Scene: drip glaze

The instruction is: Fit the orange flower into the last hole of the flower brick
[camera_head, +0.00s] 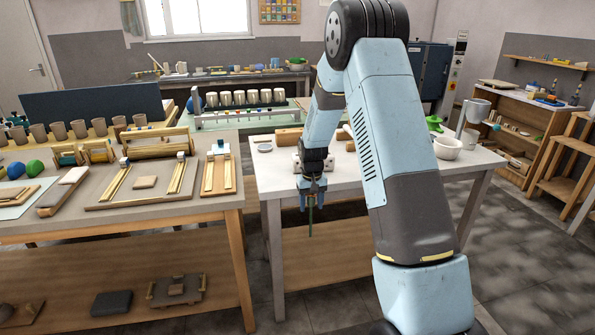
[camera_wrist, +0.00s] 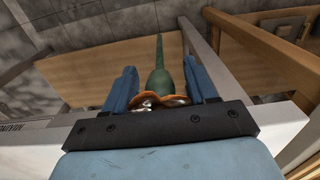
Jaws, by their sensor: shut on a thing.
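My gripper (camera_head: 312,190) is shut on the orange flower and holds it near the front edge of the white table. The flower's green stem (camera_head: 310,219) hangs straight down from the fingers, in front of the table's front side. In the wrist view my gripper (camera_wrist: 161,87) has its two blue fingers on either side of the flower. The orange petals (camera_wrist: 146,102) lie close to the palm, and the green stem (camera_wrist: 162,68) tapers away from me. I cannot pick out the flower brick in either view; my arm covers part of the table.
The white table (camera_head: 280,181) bears a small grey dish (camera_head: 264,147) and a white bowl (camera_head: 447,148). A wooden lower shelf (camera_head: 338,245) lies beneath it. A long worktable (camera_head: 215,203) with wooden frames stands to the left. Bare floor shows at the right.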

